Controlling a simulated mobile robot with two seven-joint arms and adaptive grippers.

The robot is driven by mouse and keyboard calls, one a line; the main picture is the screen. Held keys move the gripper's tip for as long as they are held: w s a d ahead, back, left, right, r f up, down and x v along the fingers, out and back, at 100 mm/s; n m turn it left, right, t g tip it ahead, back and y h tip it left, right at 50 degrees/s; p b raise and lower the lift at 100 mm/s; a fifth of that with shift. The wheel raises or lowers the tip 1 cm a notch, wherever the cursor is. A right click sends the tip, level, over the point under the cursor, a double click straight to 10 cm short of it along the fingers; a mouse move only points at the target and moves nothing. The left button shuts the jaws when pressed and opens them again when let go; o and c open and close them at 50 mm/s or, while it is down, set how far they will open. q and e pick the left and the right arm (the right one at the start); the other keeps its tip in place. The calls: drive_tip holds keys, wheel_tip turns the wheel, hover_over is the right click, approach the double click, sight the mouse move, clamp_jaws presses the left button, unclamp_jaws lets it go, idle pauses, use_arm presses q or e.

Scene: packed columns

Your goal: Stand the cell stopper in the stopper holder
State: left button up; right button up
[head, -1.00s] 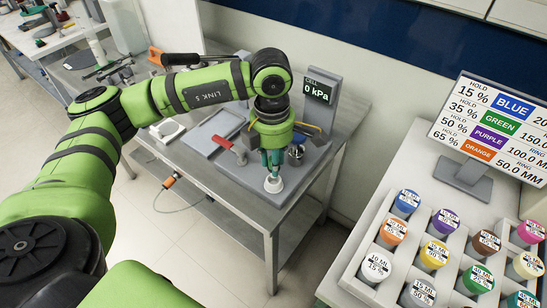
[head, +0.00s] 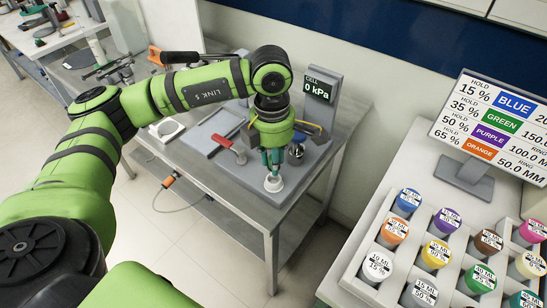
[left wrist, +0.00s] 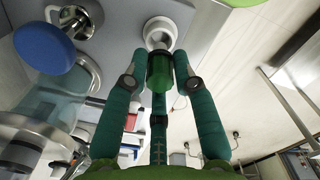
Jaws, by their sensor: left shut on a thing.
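My left gripper (head: 272,163) points down over the bench. It is shut on a dark green cylinder, which I take as the cell stopper (left wrist: 159,74); it lies between the two teal fingers in the left wrist view (left wrist: 158,72). A white, round, open-topped piece, seemingly the stopper holder (head: 274,184), is right below the fingertips. In the head view the fingers mostly hide the stopper. My right gripper is not in view.
A shiny metal fitting (head: 296,153) stands close to the right of the fingers. The cell display (head: 318,88) reads 0 kPa behind. A rack of coloured jars (head: 352,274) stands on the right counter.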

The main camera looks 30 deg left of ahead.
use_arm(q)
drive_tip(key=shift+b, duration=0.6)
idle(0.9)
drive_tip(key=shift+f, duration=0.15)
drive_tip(key=shift+f+b, duration=0.35)
drive_tip(key=shift+b, duration=0.15)
drive_tip(key=shift+f+b, duration=1.15)
drive_tip(key=shift+b, duration=0.1)
drive_tip(key=o, duration=1)
drive_tip(key=shift+r, duration=0.1)
wheel_tip(320, 180, up, 12)
drive_tip(key=shift+s+a+f, duration=0.1)
